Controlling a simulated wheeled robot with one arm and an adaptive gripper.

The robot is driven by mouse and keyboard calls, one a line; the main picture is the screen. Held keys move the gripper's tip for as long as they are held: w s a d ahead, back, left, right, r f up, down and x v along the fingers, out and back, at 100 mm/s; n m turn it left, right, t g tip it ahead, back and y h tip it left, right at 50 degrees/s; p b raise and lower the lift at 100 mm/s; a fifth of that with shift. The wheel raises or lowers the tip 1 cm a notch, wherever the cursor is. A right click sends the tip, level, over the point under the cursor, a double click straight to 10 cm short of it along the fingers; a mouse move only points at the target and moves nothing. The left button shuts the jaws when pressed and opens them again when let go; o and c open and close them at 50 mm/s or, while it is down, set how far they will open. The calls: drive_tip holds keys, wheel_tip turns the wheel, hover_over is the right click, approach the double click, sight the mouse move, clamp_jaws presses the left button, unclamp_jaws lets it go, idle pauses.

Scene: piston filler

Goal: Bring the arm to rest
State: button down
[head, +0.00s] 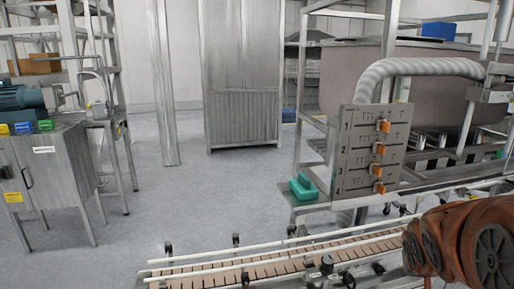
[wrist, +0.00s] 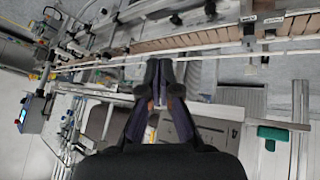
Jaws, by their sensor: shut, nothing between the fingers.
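My gripper (wrist: 164,74) shows in the wrist view, its two dark fingers brought together at the tips with nothing between them. Past the fingertips lie a conveyor rail and machine framework; the gap to them is hard to judge. In the head view my orange-brown arm (head: 466,240) reaches in at the lower right, beside the conveyor (head: 270,264). The gripper itself is out of the head view.
A panel with numbered rows and orange knobs (head: 374,150) stands behind the conveyor, a teal object (head: 303,187) at its left. A ribbed hose (head: 420,68) arches above. A steel cabinet (head: 50,175) stands at left. Open floor (head: 190,205) lies between.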

drive_tip(key=s+a+f+n+g+y, duration=0.1)
drive_tip(key=s+a+g, duration=0.3)
drive_tip(key=s+a, duration=0.5)
drive_tip(key=s+a+f+n+g+y, duration=0.2)
drive_tip(key=s+a, duration=0.6)
drive_tip(key=s, duration=0.8)
wheel_tip(320, 180, down, 3)
drive_tip(key=shift+a+r+g+y, duration=0.2)
drive_tip(key=shift+a+g+y, duration=0.15)
drive_tip(key=shift+g+y, duration=0.5)
